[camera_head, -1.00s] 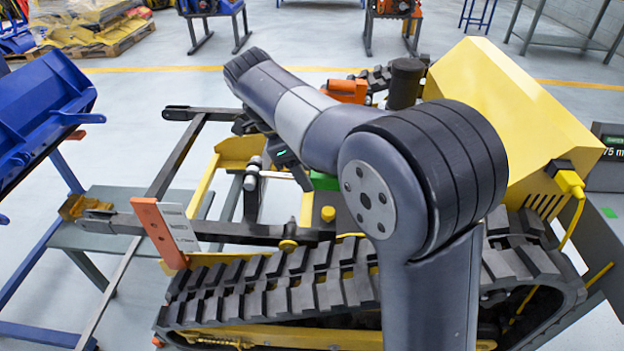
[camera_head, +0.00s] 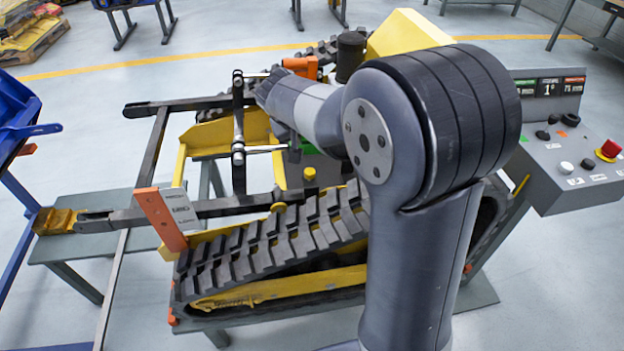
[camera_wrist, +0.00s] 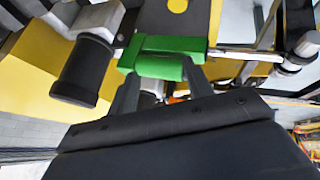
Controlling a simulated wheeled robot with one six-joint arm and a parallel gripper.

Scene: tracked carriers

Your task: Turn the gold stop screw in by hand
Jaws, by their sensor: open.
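No part can be named the gold stop screw for certain. A small gold-yellow piece (camera_head: 278,207) sits on the dark bar of the carrier, and a round yellow cap (camera_head: 310,174) stands nearby; a yellow disc (camera_wrist: 177,5) also shows at the top of the wrist view. My gripper (camera_wrist: 160,70) is open, with its two grey fingers apart. A green block (camera_wrist: 165,62) lies just beyond and between the fingertips; I cannot tell whether they touch it. In the head view my arm hides the fingertips and most of the green block (camera_head: 310,148).
The carrier's black track (camera_head: 275,245) runs below my arm. An upright dark lever (camera_head: 238,135) with silver rods stands close to my wrist. An orange plate (camera_head: 160,219) rises at the left. A grey console (camera_head: 575,165) with a red button stands at the right.

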